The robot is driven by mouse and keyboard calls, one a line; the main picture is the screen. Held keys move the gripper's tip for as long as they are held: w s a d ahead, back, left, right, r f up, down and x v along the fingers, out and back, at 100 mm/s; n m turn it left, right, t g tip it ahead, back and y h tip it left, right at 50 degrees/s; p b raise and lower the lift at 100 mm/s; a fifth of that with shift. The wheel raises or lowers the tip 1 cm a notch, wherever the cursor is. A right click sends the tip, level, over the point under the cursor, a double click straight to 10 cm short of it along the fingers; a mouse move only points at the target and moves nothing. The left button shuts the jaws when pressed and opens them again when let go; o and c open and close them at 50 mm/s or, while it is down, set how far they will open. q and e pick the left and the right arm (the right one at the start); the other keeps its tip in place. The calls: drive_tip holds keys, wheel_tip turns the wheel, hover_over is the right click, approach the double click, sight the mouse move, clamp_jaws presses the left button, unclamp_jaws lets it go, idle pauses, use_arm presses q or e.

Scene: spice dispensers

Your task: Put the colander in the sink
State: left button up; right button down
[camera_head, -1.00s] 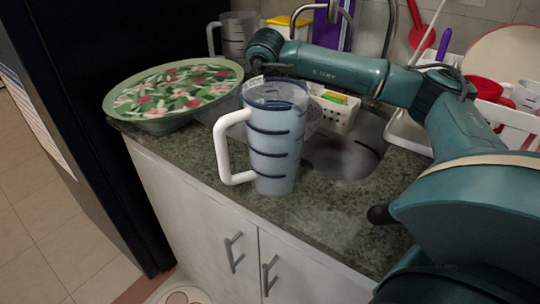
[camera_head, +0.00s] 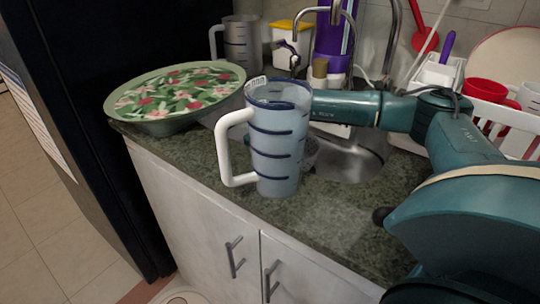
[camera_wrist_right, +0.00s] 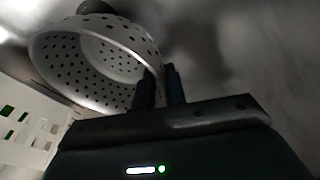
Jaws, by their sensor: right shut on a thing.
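The colander (camera_wrist_right: 95,58) is a grey metal bowl with many holes, tilted in the right wrist view. My right gripper (camera_wrist_right: 160,82) is shut on its rim. In the head view a small part of the colander (camera_head: 311,152) shows just right of the blue pitcher, at the left side of the sink (camera_head: 352,165). The pitcher hides most of it, along with my right gripper. I cannot tell whether the colander touches the sink. The visible part of the sink basin is clear. My left gripper is not in view.
The blue pitcher (camera_head: 278,150) with a white handle stands at the counter's front. A green floral bowl (camera_head: 172,92) sits at left. A white basket (camera_wrist_right: 30,130) is close to the colander.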

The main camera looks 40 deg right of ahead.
drive_tip(key=c, duration=1.5)
unclamp_jaws()
drive_tip(key=shift+f, duration=0.1)
drive_tip(key=shift+o, duration=0.2)
drive_tip(key=p+v, duration=0.1)
drive_tip(key=v, duration=0.6)
drive_tip(key=shift+r, duration=0.35)
